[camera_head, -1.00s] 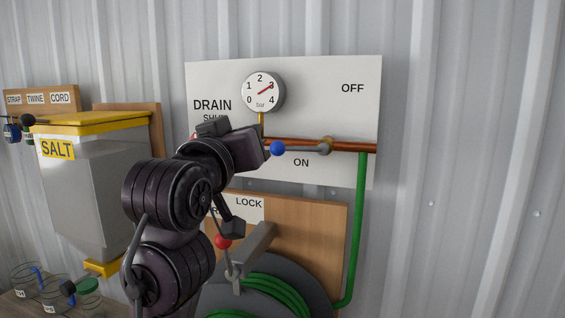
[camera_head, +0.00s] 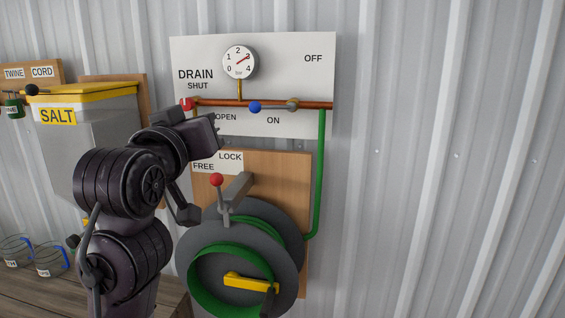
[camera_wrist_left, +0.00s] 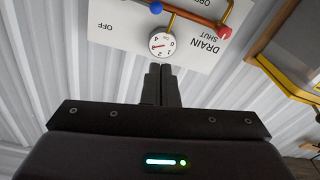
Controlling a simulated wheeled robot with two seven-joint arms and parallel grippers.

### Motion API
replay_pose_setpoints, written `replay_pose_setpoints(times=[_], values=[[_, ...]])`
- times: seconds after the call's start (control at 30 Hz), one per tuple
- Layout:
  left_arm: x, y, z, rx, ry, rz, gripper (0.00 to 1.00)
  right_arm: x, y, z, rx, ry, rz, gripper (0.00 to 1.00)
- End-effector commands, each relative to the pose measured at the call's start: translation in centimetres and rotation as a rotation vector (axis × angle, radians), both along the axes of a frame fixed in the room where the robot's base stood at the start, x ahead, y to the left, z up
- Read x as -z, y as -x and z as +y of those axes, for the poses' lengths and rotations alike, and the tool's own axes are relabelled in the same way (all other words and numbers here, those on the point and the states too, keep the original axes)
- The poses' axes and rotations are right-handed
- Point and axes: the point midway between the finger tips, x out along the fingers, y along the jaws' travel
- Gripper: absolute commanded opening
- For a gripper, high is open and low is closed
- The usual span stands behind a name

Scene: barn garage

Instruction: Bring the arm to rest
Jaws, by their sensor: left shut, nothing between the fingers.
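My left arm comes in from the lower left of the head view, bent upward. My left gripper (camera_wrist_left: 161,70) is shut and empty in the wrist view, its two black fingers together, pointing toward the wall board with the gauge. In the head view its dark body (camera_head: 205,137) overlaps the board's lower left edge; the fingertips are hidden there. I cannot tell whether it touches the board. My right gripper is not in view.
The white DRAIN board (camera_head: 310,80) carries a gauge (camera_head: 240,62), copper pipe (camera_head: 220,102), blue knob (camera_head: 255,107) and red knob (camera_head: 187,104). Below are a hose reel (camera_head: 290,225) and red-knobbed lock lever (camera_head: 216,180). A salt bin (camera_head: 95,150) stands left. The right wall is bare.

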Motion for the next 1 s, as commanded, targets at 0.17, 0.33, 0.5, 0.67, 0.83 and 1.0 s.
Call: replay_pose_setpoints(times=[0.17,0.33,0.5,0.67,0.83,1.0], values=[[4.2,-0.6,0.5,-0.008,-0.023,0.083,0.0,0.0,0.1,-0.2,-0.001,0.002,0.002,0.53],[9.7,-0.9,1.2,-0.014,-0.059,0.193,0.0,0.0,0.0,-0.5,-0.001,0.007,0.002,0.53],[17.5,-0.2,2.0,-0.016,-0.111,0.351,0.0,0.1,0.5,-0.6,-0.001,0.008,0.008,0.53],[28.2,3.0,3.3,-0.008,-0.192,0.585,0.0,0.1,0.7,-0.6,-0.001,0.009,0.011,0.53],[38.4,9.1,4.6,0.024,-0.288,0.841,0.0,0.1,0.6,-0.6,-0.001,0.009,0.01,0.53],[44.2,14.7,5.4,0.06,-0.356,1.018,0.0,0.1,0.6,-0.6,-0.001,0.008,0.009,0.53]])
